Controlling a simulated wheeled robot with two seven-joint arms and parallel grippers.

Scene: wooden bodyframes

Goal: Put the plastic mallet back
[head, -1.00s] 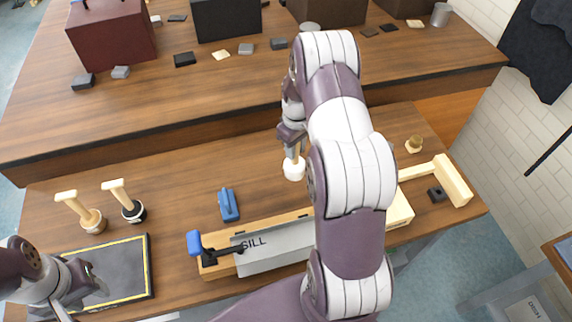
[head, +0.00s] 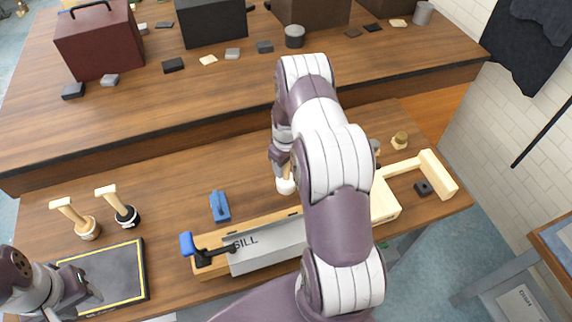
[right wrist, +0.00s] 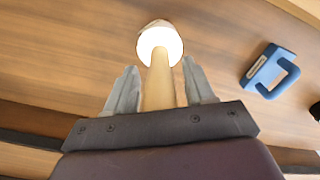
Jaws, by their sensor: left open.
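The plastic mallet has a white head (head: 285,186) and a pale wooden handle. My right gripper (head: 284,165) is shut on the handle, above the middle of the front bench. In the right wrist view the handle (right wrist: 159,85) lies between the two fingers (right wrist: 160,88), and the white head (right wrist: 160,42) sticks out beyond the fingertips. Whether the head touches the bench cannot be told. My left gripper (head: 90,291) is open and empty, over the dark mat with a yellow border (head: 138,262) at the front left.
Two tools with wooden handles stand at left, one with a pale head (head: 88,229), one black (head: 128,216). A blue clamp-like tool (head: 220,206) lies left of the mallet. A wooden fixture holds a grey board marked SILL (head: 268,247). Cases stand on the rear bench (head: 230,85).

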